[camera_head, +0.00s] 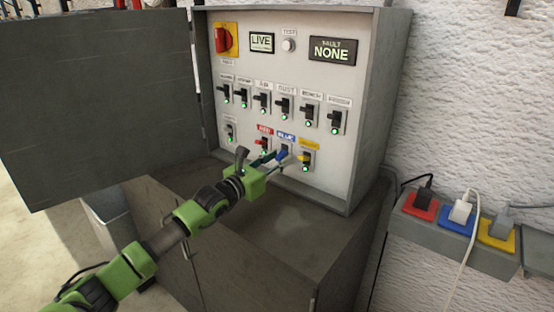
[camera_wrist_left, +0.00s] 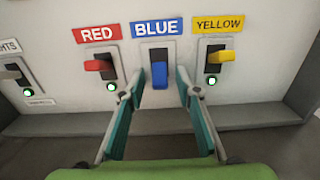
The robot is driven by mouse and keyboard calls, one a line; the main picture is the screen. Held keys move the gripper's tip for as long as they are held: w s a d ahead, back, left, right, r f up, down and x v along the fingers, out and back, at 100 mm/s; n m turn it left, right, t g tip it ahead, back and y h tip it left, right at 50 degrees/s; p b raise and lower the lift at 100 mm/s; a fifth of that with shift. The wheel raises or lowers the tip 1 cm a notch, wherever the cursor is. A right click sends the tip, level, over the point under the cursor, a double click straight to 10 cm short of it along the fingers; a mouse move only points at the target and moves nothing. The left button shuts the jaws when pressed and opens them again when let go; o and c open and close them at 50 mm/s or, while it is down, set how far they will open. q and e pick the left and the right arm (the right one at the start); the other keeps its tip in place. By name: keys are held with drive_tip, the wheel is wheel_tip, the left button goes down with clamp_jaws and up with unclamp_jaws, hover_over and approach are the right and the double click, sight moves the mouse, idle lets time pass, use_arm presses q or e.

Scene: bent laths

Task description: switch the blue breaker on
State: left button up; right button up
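The blue breaker (camera_wrist_left: 160,75) sits under the BLUE label (camera_wrist_left: 157,27) in the left wrist view, between the red breaker (camera_wrist_left: 100,65) and the yellow breaker (camera_wrist_left: 218,58). Its blue lever points down, unlike the raised red and yellow levers. No lit lamp shows under it. In the head view the blue lever (camera_head: 283,154) is partly hidden by my gripper. My left gripper (camera_wrist_left: 158,88) is open, with one teal finger on each side of the blue lever and a gap on both sides. In the head view the left gripper (camera_head: 274,161) is at the panel's lower row. My right gripper is not in view.
The grey cabinet's open door (camera_head: 95,100) stands left of the panel. Upper-row breakers show green lamps. The panel reads LIVE (camera_head: 261,42) and FAULT NONE (camera_head: 332,50). A grey ledge (camera_head: 300,225) lies below. Red, blue and yellow sockets (camera_head: 457,221) with plugs are at right.

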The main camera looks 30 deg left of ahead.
sight(282, 152)
use_arm(q)
drive_tip(key=shift+c, duration=0.5)
clamp_jaws()
drive_tip(key=shift+r+p, duration=0.2)
drive_tip(key=shift+p, duration=0.25)
wheel_tip(282, 152, up, 3)
drive_tip(key=g+p, duration=0.6)
drive_tip(key=p, duration=0.4)
drive_tip(key=shift+g, duration=0.4)
drive_tip(key=shift+w+r+g+p, duration=0.2)
drive_tip(key=shift+r+g+p, duration=0.05)
drive_tip(key=shift+g+p, duration=1)
drive_tip(key=shift+g+y+p, duration=0.3)
drive_tip(key=shift+g, duration=0.05)
